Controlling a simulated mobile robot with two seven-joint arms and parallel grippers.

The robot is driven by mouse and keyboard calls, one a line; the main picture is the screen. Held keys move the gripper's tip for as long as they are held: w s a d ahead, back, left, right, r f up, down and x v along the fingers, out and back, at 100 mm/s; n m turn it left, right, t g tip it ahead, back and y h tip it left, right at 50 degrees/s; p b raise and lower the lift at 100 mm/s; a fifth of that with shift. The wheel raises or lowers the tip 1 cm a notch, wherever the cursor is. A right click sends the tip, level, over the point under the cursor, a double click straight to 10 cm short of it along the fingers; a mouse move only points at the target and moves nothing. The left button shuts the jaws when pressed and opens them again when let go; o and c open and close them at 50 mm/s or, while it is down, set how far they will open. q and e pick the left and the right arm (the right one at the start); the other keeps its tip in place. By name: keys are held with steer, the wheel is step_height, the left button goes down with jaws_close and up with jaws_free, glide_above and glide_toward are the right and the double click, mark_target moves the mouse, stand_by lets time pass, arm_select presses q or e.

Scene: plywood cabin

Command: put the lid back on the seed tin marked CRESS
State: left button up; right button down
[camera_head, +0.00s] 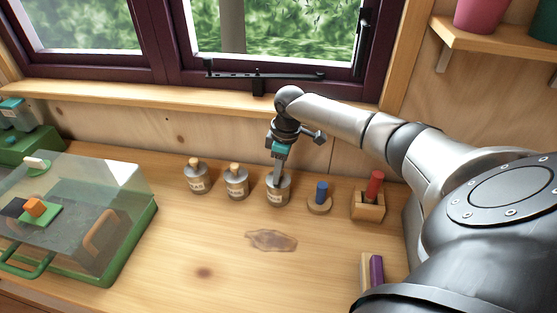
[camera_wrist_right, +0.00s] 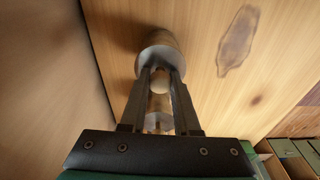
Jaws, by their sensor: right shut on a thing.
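Three grey tins with pale labels stand in a row on the worktop below the window. The left tin (camera_head: 198,181) and the middle tin (camera_head: 236,185) each have a wooden knob on top. My right gripper (camera_head: 277,181) points down at the top of the right tin (camera_head: 278,194). In the right wrist view its fingers (camera_wrist_right: 160,82) are shut on a pale lid knob (camera_wrist_right: 160,86), with the tin (camera_wrist_right: 158,54) just beyond. I cannot tell whether the lid is seated. The label words are too small to read. My left gripper is out of view.
A round wooden stand with a blue peg (camera_head: 321,193) is close right of the right tin. Beyond it is a wooden block (camera_head: 368,207) with a red peg. A clear-lidded green case (camera_head: 130,240) fills the left. The worktop's middle is clear, with a dark stain (camera_head: 271,240).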

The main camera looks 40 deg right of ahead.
steer(key=shift+p, duration=0.45)
stand_by(0.5)
steer(key=c, duration=0.6)
jaws_free()
steer(key=shift+o, duration=0.4)
steer(key=o, duration=0.4)
steer(key=shift+o, duration=0.2)
steer(key=shift+r, duration=0.1)
step_height(320, 180, up, 7)
steer(key=p, duration=0.8)
